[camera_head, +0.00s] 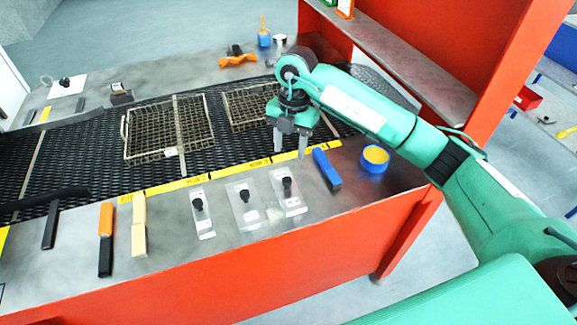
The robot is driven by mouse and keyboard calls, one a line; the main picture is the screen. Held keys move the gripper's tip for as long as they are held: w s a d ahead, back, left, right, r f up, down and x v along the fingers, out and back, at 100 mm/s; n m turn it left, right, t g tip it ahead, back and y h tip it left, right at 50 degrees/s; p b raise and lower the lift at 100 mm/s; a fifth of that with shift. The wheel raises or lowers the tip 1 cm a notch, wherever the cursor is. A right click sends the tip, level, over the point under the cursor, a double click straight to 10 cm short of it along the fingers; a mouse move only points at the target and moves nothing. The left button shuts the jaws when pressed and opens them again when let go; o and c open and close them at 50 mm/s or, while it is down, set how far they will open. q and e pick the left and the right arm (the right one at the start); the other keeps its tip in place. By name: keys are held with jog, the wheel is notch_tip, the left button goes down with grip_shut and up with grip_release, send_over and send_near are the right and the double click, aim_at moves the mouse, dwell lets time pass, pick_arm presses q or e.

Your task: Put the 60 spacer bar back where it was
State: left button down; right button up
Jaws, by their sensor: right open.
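I cannot tell for certain which piece is the 60 spacer bar, as no number is readable. Three pale metal plates with black knobs lie on the front metal ledge: a narrow left plate (206,226), a wider middle plate (248,219) and a right plate (294,203). My right gripper (290,153) is open and empty, fingers pointing down, over the belt's front edge, behind the right plate. My left gripper does not show.
Yellow label strips (215,178) run along the ledge. A blue block (326,169) and a blue-yellow round tub (374,159) stand right of the plates. Orange-black (106,222) and cream (139,225) handled tools lie left. A red frame with a shelf (415,55) rises behind my right arm.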

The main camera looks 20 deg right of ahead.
jog(key=shift+w+d+r, duration=0.1)
jog(key=shift+w+r, duration=0.05)
jog(key=shift+r, duration=1.15)
